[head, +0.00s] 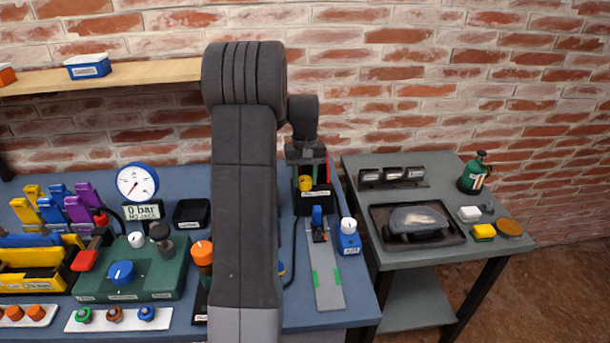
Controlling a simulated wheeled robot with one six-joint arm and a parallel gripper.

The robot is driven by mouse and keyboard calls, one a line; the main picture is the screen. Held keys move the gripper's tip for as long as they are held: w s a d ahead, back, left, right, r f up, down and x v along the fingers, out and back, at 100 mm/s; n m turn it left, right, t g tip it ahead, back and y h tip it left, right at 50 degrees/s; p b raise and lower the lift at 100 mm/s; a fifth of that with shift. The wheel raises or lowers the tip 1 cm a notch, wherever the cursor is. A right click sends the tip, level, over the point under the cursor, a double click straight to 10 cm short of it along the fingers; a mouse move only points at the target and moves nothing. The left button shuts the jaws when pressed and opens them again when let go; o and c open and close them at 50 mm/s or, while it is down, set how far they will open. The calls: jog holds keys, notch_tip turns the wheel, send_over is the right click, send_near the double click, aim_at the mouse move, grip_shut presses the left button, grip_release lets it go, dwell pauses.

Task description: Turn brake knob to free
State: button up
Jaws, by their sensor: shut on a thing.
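My gripper (306,165) points down over a black bin (316,203) at the back right of the blue bench. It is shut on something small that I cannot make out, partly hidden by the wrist. No label that reads as brake is legible. A blue knob (121,272) sits on a green box (168,280) at the left. A white-topped knob (347,226) sits on a small blue box (349,243) right of the bin. Both stand apart from my gripper. My arm hides the middle of the bench.
A pressure gauge (137,183) stands above a display reading 0 bar (144,211). An orange-topped knob (202,254) is close to my arm. A grey plate (326,275) with green marks lies in front of the bin. A grey side table (445,255) stands at the right.

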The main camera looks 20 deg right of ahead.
aim_at(305, 179)
jog(key=n+p, duration=0.1)
jog(key=n, duration=0.3)
jog(key=shift+r, duration=0.1)
jog(key=shift+n+p, duration=0.3)
jog(key=shift+n, duration=1.8)
jog(key=o, duration=1)
notch_tip(305, 179, up, 14)
jog(key=shift+f, duration=0.15)
jog(key=shift+f, duration=0.1)
